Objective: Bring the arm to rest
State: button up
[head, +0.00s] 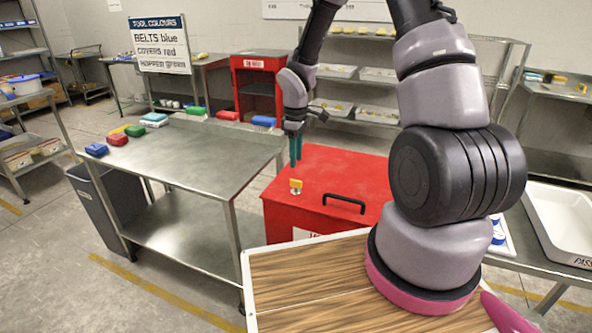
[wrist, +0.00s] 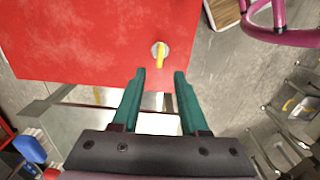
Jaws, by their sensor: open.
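My gripper (head: 296,150) hangs fingers-down from my bent arm, above the left part of the red cabinet (head: 330,165) in the head view. Its two green fingers are apart with nothing between them. In the wrist view my gripper (wrist: 159,75) is open and empty. A yellow-topped knob (head: 296,186) on the red cabinet's top lies below the fingertips. It also shows just ahead of the fingertips in the wrist view (wrist: 159,51), and the fingers look apart from it.
A steel table (head: 190,160) stands left of the red cabinet, with red, blue and green brushes along its back and left edges. A black handle (head: 344,203) rises from the cabinet top. A white tray (head: 560,225) is at the right. Shelves with trays stand behind.

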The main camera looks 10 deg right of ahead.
jog(key=shift+r, duration=1)
jog(key=s+d+r+m+t, duration=0.2)
jog(key=s+d+r+m, duration=0.15)
jog(key=r, duration=0.75)
jog(key=s+d+r+m+t, duration=0.1)
jog(key=s+d+r+m, duration=0.2)
jog(key=r, duration=0.7)
jog(key=s+r+m+t+y, duration=0.2)
jog(key=s+r+m+t, duration=0.2)
jog(key=s+r+m, duration=0.4)
jog(key=s+r, duration=0.4)
jog(key=s, duration=0.3)
jog(key=shift+s+a+r+m, duration=0.15)
jog(key=shift+s+a+m, duration=0.15)
jog(key=shift+s+m, duration=0.05)
jog(key=shift+o, duration=0.3)
